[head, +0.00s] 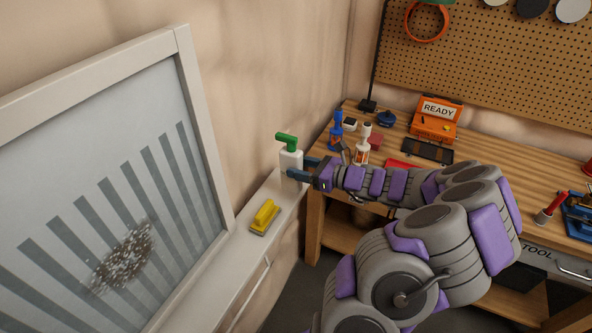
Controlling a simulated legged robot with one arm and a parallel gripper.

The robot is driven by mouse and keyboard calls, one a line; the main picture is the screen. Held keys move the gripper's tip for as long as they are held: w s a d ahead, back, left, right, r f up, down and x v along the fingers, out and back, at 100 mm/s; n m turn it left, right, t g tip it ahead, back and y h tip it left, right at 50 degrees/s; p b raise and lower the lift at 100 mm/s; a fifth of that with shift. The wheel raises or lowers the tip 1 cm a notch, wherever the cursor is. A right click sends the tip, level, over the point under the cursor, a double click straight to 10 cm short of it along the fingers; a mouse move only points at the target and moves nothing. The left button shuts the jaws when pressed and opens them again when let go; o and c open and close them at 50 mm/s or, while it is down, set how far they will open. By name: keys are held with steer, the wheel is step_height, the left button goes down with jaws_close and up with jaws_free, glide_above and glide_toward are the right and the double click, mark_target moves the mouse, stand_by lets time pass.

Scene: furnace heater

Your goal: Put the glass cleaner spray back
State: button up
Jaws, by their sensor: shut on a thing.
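A white spray bottle with a green top (291,155) is at the far end of the white ledge (240,255). My gripper (300,169) reaches in from the right and is shut on this bottle. The bottle is upright. I cannot tell whether its base touches the ledge, as the gripper covers part of its lower end. A framed panel (120,170) with grey stripes stands at the left and has a brown and white dirty patch (122,258).
A yellow scrubber (264,216) lies on the ledge in front of the bottle. A wooden workbench (313,220) at the right carries a blue bottle (336,131), a white-topped bottle (362,147), an orange READY box (437,120) and other tools. A pegboard (490,60) hangs behind.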

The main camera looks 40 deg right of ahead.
steer(key=shift+w+d+f, duration=0.1)
steer(key=shift+w+d, duration=0.1)
steer(key=shift+w, duration=0.4)
steer(key=shift+w+d+f, duration=0.1)
steer(key=shift+w+d, duration=0.15)
steer(key=shift+w, duration=0.4)
steer(key=shift+w+d, duration=0.2)
steer(key=shift+w, duration=0.4)
step_height(320, 180, down, 4)
steer(key=shift+w+r+b, duration=0.1)
steer(key=shift+r+b, duration=0.1)
steer(key=shift+b, duration=0.65)
steer(key=o, duration=0.6)
